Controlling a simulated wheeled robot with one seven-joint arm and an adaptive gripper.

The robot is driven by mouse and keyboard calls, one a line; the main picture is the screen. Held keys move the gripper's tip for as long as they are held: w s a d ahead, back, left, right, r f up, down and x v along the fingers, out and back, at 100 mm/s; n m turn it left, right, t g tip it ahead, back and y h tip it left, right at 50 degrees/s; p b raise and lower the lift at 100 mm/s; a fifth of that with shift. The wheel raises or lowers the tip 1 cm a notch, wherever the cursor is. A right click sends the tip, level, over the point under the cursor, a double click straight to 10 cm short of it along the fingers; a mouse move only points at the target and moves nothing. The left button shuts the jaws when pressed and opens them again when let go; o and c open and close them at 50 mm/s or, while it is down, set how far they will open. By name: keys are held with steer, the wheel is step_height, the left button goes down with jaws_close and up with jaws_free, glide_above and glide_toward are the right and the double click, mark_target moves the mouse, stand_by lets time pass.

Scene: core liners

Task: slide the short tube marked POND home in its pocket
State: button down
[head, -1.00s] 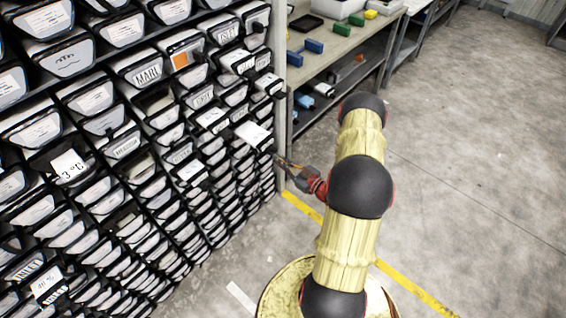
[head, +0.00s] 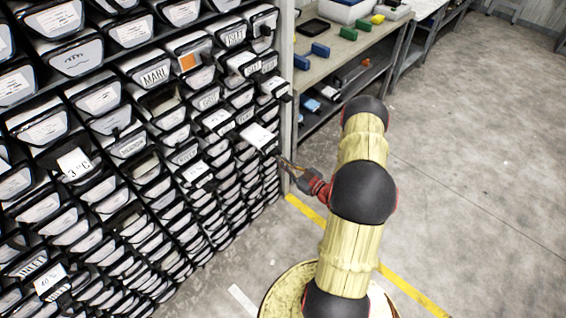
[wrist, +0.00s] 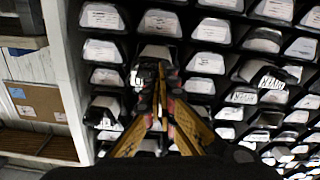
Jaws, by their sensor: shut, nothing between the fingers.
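A tube with a white top (head: 258,136) sticks out of the rack farther than its neighbours, near the right edge in the head view. Its marking is too small to read, so I cannot confirm that it says POND. My gripper (head: 280,159) is just below and right of that tube's outer end; I cannot tell whether they touch. In the wrist view my gripper (wrist: 164,66) is shut and empty, its fingertips together in front of the tube ends. The fingers hide part of what is behind them.
The black rack holds many tubes with pale end labels, including one marked MARL (head: 155,76). Several others also stick out. A grey rack post (head: 287,90) stands close to my gripper. A workbench (head: 335,42) is behind it. The floor to the right is clear.

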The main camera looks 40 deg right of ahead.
mark_target(270, 153)
steer(key=shift+w+a+b, duration=0.15)
steer(key=shift+w+b, duration=0.3)
steer(key=shift+w, duration=1.15)
steer(key=shift+w+a+b, duration=0.1)
steer(key=shift+w+b, duration=0.3)
steer(key=shift+w, duration=1.2)
steer(key=shift+s, duration=0.1)
stand_by(0.4)
steer(key=s+d, duration=0.1)
steer(key=s, duration=1.3)
steer(key=shift+s, duration=0.3)
steer(key=shift+d, duration=0.1)
